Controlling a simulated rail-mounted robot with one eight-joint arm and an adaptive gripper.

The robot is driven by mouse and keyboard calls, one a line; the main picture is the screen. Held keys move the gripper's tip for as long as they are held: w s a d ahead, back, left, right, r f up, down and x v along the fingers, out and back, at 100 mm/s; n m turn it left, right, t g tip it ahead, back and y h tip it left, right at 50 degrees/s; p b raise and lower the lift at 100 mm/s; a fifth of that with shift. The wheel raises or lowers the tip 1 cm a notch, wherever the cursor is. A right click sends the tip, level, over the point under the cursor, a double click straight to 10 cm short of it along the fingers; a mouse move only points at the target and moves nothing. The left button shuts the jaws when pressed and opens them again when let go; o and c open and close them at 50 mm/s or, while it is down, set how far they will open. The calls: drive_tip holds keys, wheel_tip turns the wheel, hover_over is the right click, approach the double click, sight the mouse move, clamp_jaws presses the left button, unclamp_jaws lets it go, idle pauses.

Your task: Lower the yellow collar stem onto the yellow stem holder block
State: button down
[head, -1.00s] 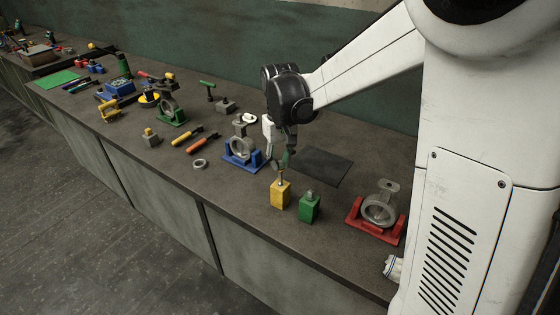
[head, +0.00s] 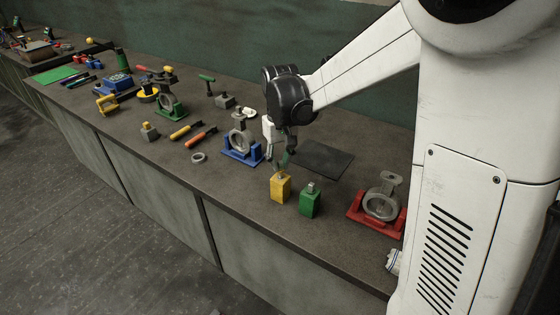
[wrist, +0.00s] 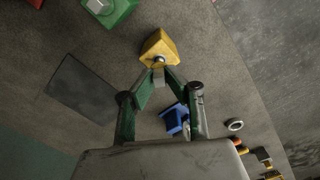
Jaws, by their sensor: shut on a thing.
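The yellow stem holder block (head: 281,189) stands on the bench. It also shows in the wrist view (wrist: 158,46). My gripper (head: 282,164) is directly above the block, pointing down, its green fingers shut on the collar stem (head: 280,176). In the wrist view, my gripper (wrist: 159,72) has its fingertips close to the block, with the grey stem (wrist: 158,77) between them. The stem's lower end is at or just above the block's top; I cannot tell whether it is seated. The yellow collar is not clearly visible.
The green block (head: 310,200) stands close to the right of the yellow one. A blue cradle (head: 242,157) with a casting is to the left, and a red cradle (head: 377,216) with a casting to the right. A dark mat (head: 326,160) lies behind, empty.

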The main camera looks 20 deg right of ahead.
drive_tip(key=shift+f+b, duration=1.1)
drive_tip(key=shift+f, duration=0.35)
drive_tip(key=c, duration=1.7)
unclamp_jaws()
drive_tip(key=shift+o, duration=0.2)
drive_tip(key=shift+r, duration=0.1)
wheel_tip(320, 180, up, 12)
drive_tip(key=shift+f, duration=0.1)
wheel_tip(320, 180, down, 12)
drive_tip(key=shift+r, duration=0.1)
drive_tip(key=shift+r+p, duration=0.5)
